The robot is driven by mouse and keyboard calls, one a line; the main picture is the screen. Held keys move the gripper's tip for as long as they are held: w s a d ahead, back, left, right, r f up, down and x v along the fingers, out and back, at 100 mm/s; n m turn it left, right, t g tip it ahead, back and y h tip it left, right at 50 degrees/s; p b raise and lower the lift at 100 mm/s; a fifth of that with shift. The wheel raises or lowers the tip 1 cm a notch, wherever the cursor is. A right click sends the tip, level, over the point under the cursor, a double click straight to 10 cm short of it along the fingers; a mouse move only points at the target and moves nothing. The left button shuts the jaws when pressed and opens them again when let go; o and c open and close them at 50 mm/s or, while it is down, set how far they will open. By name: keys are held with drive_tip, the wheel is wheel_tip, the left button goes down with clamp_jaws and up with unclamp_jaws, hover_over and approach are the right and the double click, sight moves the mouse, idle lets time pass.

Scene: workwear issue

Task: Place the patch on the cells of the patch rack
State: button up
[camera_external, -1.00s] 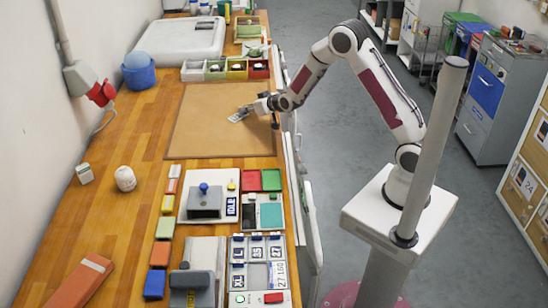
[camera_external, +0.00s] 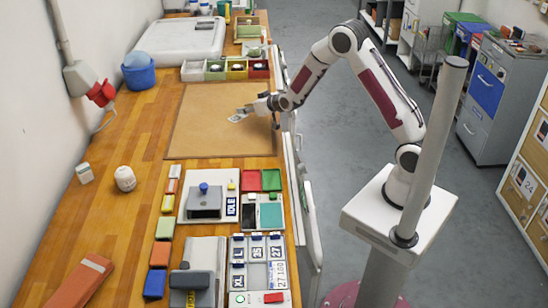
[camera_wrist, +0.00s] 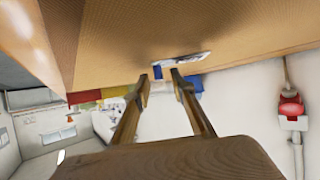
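The patch (camera_external: 238,116), a small pale plate with dark marks, is at the fingertips of my gripper (camera_external: 256,107), over or on the brown mat (camera_external: 210,138). The wrist view shows the patch (camera_wrist: 182,61) at a flat angle, just beyond the fingertips of my gripper (camera_wrist: 166,72). One middle cell (camera_external: 257,274) looks plain grey.
A row of coloured bins (camera_external: 237,70) stands beyond the mat. A grey press (camera_external: 204,202) on a white base and red and green trays (camera_external: 271,180) stand between the mat and the rack. Coloured blocks (camera_external: 165,227) line the left. The mat is otherwise clear.

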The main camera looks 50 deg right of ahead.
drive_tip(key=shift+v, duration=6)
drive_tip(key=shift+s+r, duration=0.25)
drive_tip(key=shift+r, duration=0.15)
drive_tip(key=s+d+r+g, duration=0.1)
drive_tip(key=s+r+g, duration=0.1)
drive_tip(key=s+r, duration=0.45)
drive_tip(key=s+r+g, duration=0.1)
drive_tip(key=s+r, duration=0.2)
drive_tip(key=s, duration=0.7)
drive_tip(key=s+d+g, duration=0.1)
drive_tip(key=s, duration=0.9)
drive_tip(key=s+d+r+g, duration=0.1)
drive_tip(key=s+g, duration=0.1)
drive_tip(key=s, duration=0.8)
drive_tip(key=shift+s+d+r+g, duration=0.15)
drive_tip(key=shift+d+r+g, duration=0.1)
drive_tip(key=shift+d+g, duration=0.1)
drive_tip(key=shift+o, duration=0.5)
